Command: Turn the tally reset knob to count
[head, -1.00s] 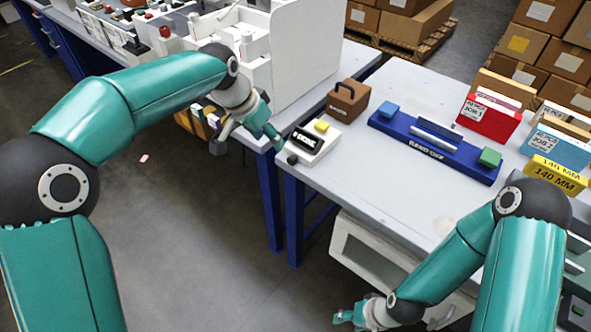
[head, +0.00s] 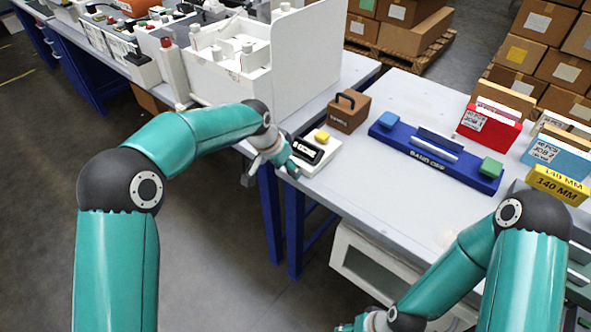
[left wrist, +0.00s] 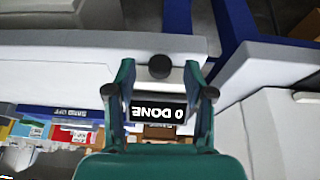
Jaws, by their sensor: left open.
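The tally counter (head: 326,153) is a white box with a black display and a yellow button, at the left end of the near table. In the left wrist view its display (left wrist: 158,110) shows upside down and reads "0 DONE". The round black reset knob (left wrist: 159,67) shows between my left fingertips in the left wrist view; in the head view my gripper hides it. My left gripper (head: 287,168) is open at the counter's near edge, a finger on either side of the knob. I cannot tell whether they touch it. My right gripper (head: 348,327) is low at the bottom edge, partly cut off.
A brown case (head: 348,112) stands just behind the counter. A blue rack (head: 400,146) lies to its right, then red (head: 489,128) and blue (head: 556,155) job boxes. A white machine (head: 305,60) stands on the left bench. The table's front middle is clear.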

